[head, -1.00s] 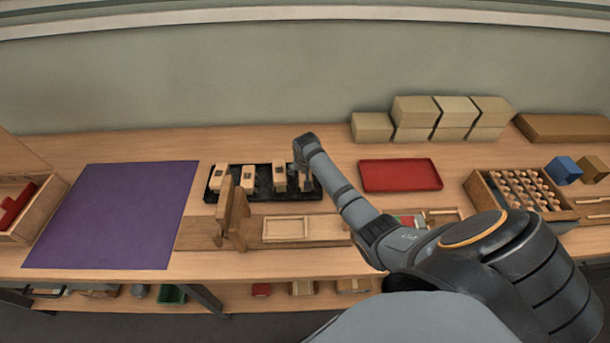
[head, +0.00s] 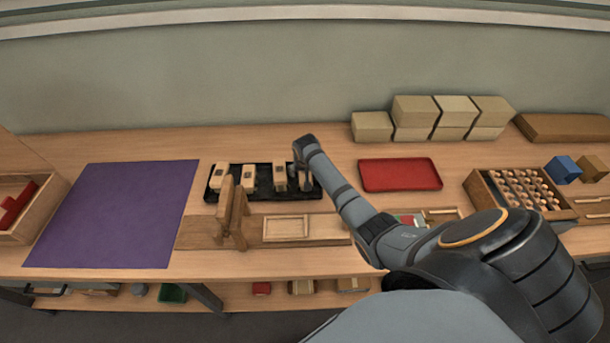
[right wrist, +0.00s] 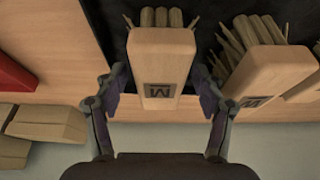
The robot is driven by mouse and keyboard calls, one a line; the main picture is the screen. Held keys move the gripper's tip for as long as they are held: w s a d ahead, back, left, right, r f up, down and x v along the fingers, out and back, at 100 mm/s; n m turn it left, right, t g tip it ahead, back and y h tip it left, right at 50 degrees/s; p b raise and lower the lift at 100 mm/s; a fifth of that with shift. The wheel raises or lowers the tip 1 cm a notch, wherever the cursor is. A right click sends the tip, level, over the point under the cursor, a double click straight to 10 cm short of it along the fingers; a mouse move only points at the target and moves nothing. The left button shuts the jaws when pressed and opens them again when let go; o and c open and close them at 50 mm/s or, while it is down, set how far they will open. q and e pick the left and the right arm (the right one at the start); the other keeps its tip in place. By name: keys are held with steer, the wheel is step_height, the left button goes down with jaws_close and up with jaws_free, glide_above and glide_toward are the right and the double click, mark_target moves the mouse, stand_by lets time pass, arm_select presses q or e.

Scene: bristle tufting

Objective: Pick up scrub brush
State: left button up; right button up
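Several scrub brushes with pale wooden blocks stand in a black tray (head: 262,197), bristle ends toward the back. In the right wrist view, one brush (right wrist: 162,62) with a dark square mark lies between the two fingers of my right gripper (right wrist: 160,88). The fingers are apart, one on each side of the block; I cannot tell whether they touch it. A second brush (right wrist: 268,75) stands close to the right finger. In the head view, my right gripper (head: 303,178) reaches down at the tray's right end and hides that brush; another brush (head: 279,177) shows beside it. My left gripper is out of view.
A wooden stand (head: 232,213) rises in front of the tray. A red tray (head: 400,175) lies to the right, with stacked tan boxes (head: 415,112) behind it. A purple mat (head: 115,215) lies clear at the left.

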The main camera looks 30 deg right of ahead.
steer(key=c, duration=1.3)
steer(key=shift+r, duration=0.15)
steer(key=shift+w+r, duration=0.1)
steer(key=shift+r, duration=0.25)
steer(key=v, duration=0.2)
steer(key=b+v, duration=0.1)
steer(key=shift+w+a+r, duration=0.1)
steer(key=shift+w+r, duration=0.15)
steer(key=shift+r, duration=0.2)
steer(key=a+r, duration=0.1)
steer(key=s+a+r, duration=0.2)
steer(key=r, duration=0.1)
steer(key=shift+s+r, duration=0.1)
steer(key=shift+s, duration=0.05)
steer(key=s+a+r+b, duration=0.2)
steer(key=s+a+r, duration=0.2)
steer(key=s+a, duration=0.2)
steer(key=shift+a+r, duration=0.35)
steer(key=shift+a, duration=0.25)
